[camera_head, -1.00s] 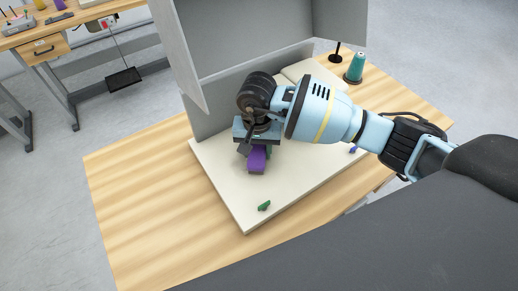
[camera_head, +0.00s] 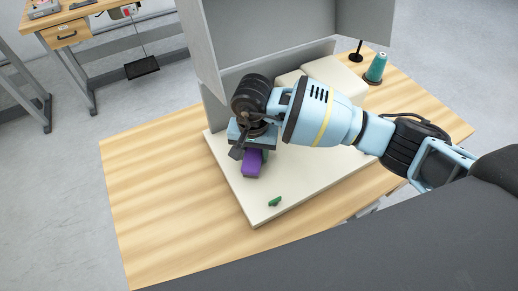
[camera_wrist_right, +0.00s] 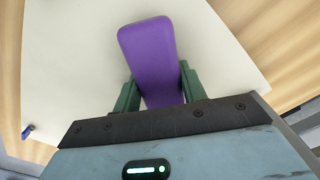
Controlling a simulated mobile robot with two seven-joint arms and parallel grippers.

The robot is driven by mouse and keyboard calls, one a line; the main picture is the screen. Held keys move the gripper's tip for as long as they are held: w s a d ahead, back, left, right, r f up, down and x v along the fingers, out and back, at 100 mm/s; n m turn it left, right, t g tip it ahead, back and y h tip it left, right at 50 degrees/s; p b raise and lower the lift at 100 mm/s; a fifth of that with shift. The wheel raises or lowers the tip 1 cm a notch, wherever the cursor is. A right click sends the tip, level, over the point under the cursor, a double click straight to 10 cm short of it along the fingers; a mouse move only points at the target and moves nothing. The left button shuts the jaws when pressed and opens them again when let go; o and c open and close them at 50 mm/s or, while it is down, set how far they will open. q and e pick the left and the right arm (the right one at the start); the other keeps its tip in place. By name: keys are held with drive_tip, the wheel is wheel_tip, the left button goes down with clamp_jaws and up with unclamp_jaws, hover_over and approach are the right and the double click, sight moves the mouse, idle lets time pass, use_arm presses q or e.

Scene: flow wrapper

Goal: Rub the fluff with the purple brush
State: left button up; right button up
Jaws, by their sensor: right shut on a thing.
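The purple brush (camera_head: 251,163) is a purple block in my right gripper, over the cream board (camera_head: 263,213). My right gripper (camera_head: 256,150) is shut on it. In the right wrist view the brush (camera_wrist_right: 151,60) sits between the two green fingers (camera_wrist_right: 157,92). Its underside is hidden, so I cannot tell whether it touches the board. A small green piece (camera_head: 275,201) lies on the board near its front corner; I cannot tell whether it is the fluff. My left gripper is not in view.
A grey panelled enclosure (camera_head: 270,30) stands behind the board. A teal spool (camera_head: 376,68) and a black stand (camera_head: 356,52) are at the back right. A small blue item (camera_wrist_right: 28,131) shows at the board's edge in the right wrist view. The wooden table (camera_head: 150,200) is bare on the left.

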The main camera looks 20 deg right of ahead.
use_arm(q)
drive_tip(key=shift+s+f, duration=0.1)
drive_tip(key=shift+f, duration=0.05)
use_arm(e)
drive_tip(key=shift+s+a+f, duration=0.1)
drive_tip(key=shift+s+a, duration=0.05)
drive_tip(key=shift+a, duration=0.4)
drive_tip(key=shift+s+a+f, duration=0.1)
drive_tip(key=shift+a, duration=0.45)
drive_tip(key=shift+w+a+b, duration=0.1)
drive_tip(key=shift+w+b, duration=0.25)
drive_tip(key=shift+b, duration=0.05)
drive_tip(key=shift+w+r, duration=0.1)
drive_tip(key=shift+w, duration=0.45)
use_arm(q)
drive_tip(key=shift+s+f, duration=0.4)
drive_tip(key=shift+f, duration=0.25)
use_arm(e)
drive_tip(key=shift+w+d+r, duration=0.1)
drive_tip(key=shift+w+d, duration=0.1)
drive_tip(key=shift+d, duration=0.75)
drive_tip(key=shift+w+d+r, duration=0.1)
drive_tip(key=shift+w+d, duration=0.1)
drive_tip(key=shift+d, duration=0.7)
drive_tip(key=shift+d, duration=0.15)
